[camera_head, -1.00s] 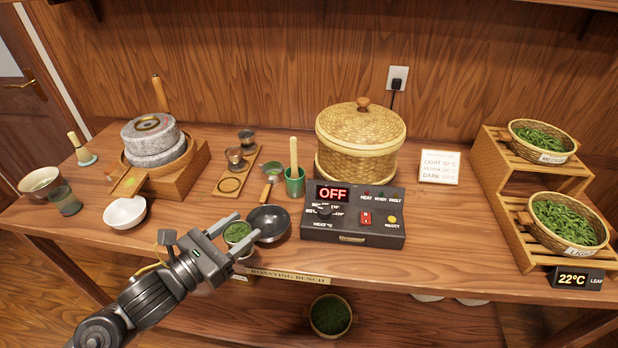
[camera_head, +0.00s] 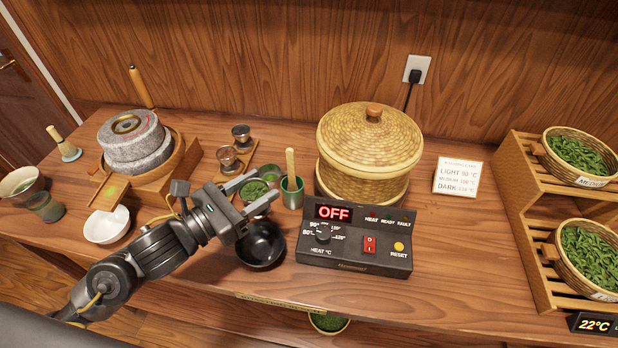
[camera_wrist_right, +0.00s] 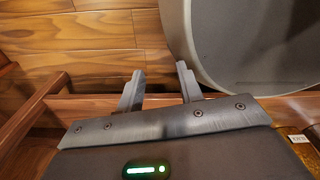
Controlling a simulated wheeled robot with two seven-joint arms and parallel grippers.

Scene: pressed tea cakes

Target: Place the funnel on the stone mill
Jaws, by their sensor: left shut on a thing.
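The stone mill (camera_head: 136,145), two stacked grey stones with a dark ring on top and a wooden side handle, stands at the left of the bench in the head view. My left gripper (camera_head: 252,191) is shut on a small round vessel (camera_head: 253,188) with green contents. It holds the vessel to the right of the mill, apart from it. Its lower part is hidden, and I cannot tell if it is the funnel. No other thing is clearly a funnel. My right gripper (camera_wrist_right: 160,82) is open and empty in the right wrist view, over the wooden floor.
A white bowl (camera_head: 107,226) sits in front of the mill. A black bowl (camera_head: 261,247) lies below the left gripper. Metal cups (camera_head: 228,158) and a green cup (camera_head: 292,197) stand nearby. The heater box (camera_head: 355,238) and lidded basket (camera_head: 368,150) fill the middle.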

